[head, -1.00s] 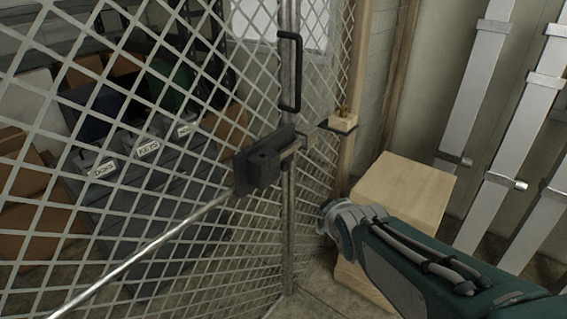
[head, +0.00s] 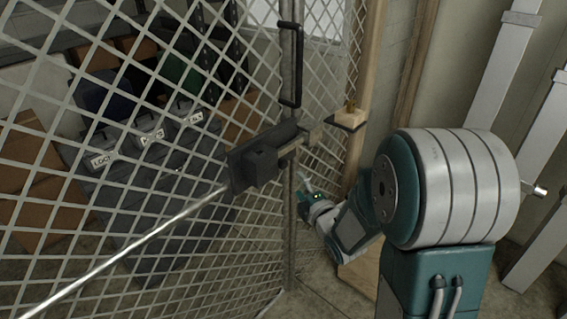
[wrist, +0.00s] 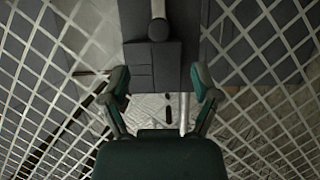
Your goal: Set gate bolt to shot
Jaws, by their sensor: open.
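Whether the bar enters the keeper on the post is too small to tell. My gripper (head: 306,192) is below and right of the case, apart from it, in the head view. In the wrist view my gripper (wrist: 160,80) has its two green fingers spread with nothing between them. The dark case (wrist: 153,62) lies ahead at the upper middle there, with a rounded dark knob (wrist: 158,29) on a grey stem.
The mesh gate (head: 60,215) has a black pull handle (head: 290,65) and a long diagonal metal rod (head: 130,250). Labelled grey boxes (head: 150,135) stand behind the mesh.

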